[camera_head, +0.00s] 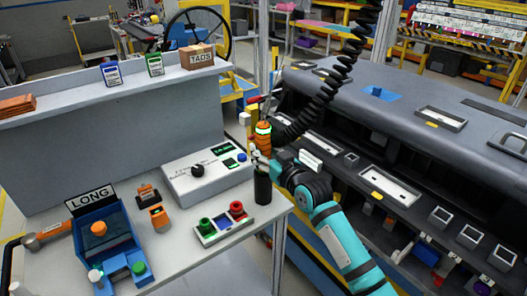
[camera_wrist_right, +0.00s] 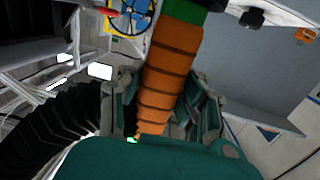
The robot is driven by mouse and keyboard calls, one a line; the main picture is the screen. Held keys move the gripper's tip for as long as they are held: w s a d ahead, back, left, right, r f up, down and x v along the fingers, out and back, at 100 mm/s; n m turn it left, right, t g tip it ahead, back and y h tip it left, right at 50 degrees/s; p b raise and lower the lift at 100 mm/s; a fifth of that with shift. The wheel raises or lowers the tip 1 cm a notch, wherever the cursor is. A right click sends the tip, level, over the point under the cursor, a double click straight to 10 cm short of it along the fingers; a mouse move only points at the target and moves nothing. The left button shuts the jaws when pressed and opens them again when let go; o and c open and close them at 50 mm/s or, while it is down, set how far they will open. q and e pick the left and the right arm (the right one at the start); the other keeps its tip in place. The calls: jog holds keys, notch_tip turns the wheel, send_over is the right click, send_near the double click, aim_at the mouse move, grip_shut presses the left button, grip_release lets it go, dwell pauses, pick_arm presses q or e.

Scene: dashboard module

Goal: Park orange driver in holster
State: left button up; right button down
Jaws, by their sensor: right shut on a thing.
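The orange driver (camera_head: 263,139) is upright above the right front corner of the worktable, with a green band near its top. My right gripper (camera_head: 264,157) is shut on it. In the right wrist view the ribbed orange driver (camera_wrist_right: 170,70) runs between the fingers of my right gripper (camera_wrist_right: 165,110). A black cylinder (camera_head: 262,187), which looks like the holster, stands at the table's right corner, just below the gripper. The driver is apart from it and above it. The cylinder's opening is mostly hidden by the gripper. My left gripper is not in view.
A white control box (camera_head: 205,180) and a tray with green and red buttons (camera_head: 224,224) are left of the cylinder. A blue LONG bin (camera_head: 107,232) stands farther left. A black coiled cord (camera_head: 330,75) hangs close by. The dark dashboard (camera_head: 420,110) is to the right.

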jog(key=shift+f, duration=0.15)
dwell(0.4)
jog(key=c, duration=0.8)
grip_release()
